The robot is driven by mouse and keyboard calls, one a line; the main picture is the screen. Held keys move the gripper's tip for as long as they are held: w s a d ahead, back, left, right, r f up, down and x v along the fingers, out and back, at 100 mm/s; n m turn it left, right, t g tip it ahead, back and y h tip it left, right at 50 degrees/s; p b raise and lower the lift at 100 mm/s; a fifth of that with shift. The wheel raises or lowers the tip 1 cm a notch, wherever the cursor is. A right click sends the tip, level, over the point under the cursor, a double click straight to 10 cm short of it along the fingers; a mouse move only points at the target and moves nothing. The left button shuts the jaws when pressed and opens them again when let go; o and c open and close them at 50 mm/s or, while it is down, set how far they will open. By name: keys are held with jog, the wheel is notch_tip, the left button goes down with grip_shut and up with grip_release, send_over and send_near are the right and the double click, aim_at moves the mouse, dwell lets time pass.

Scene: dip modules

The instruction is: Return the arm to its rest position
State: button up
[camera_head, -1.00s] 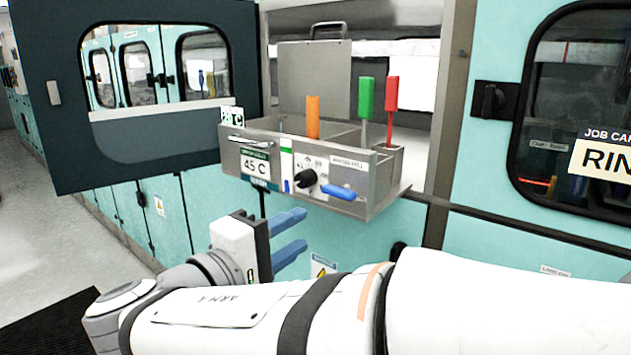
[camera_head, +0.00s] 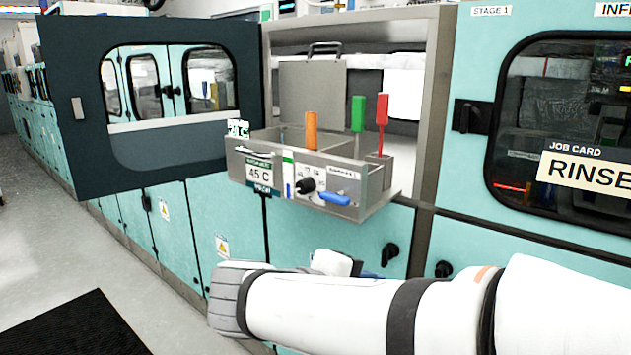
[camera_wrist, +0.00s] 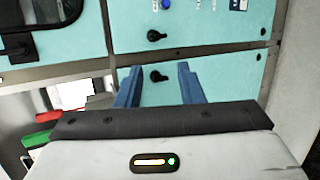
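My arm reaches across the lower part of the head view, in front of the teal cabinets and below the open bath unit. My gripper (camera_wrist: 160,84) shows in the wrist view with its two blue fingers apart and nothing between them. In the head view the gripper is mostly hidden behind my arm; only a white part and a bit of blue show. The fingers in the wrist view face a teal cabinet panel (camera_wrist: 225,88) with black knobs. I cannot tell how far they are from it.
A metal bath unit (camera_head: 377,190) with orange, green and red handles juts out from the opening. A dark windowed door (camera_head: 85,165) stands open at left. A job card reading RINSE (camera_head: 590,168) hangs at right. The floor (camera_head: 100,260) at left is clear beside a black mat (camera_head: 75,325).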

jog(key=s+d+f+m+g+y+p, duration=0.5)
jog(key=s+d+m+y+p, duration=0.2)
jog(key=m+y+p, duration=0.1)
jog(key=shift+s+d+f+m+y, duration=0.15)
jog(key=shift+s+d+m+y, duration=0.35)
jog(key=shift+y, duration=0.7)
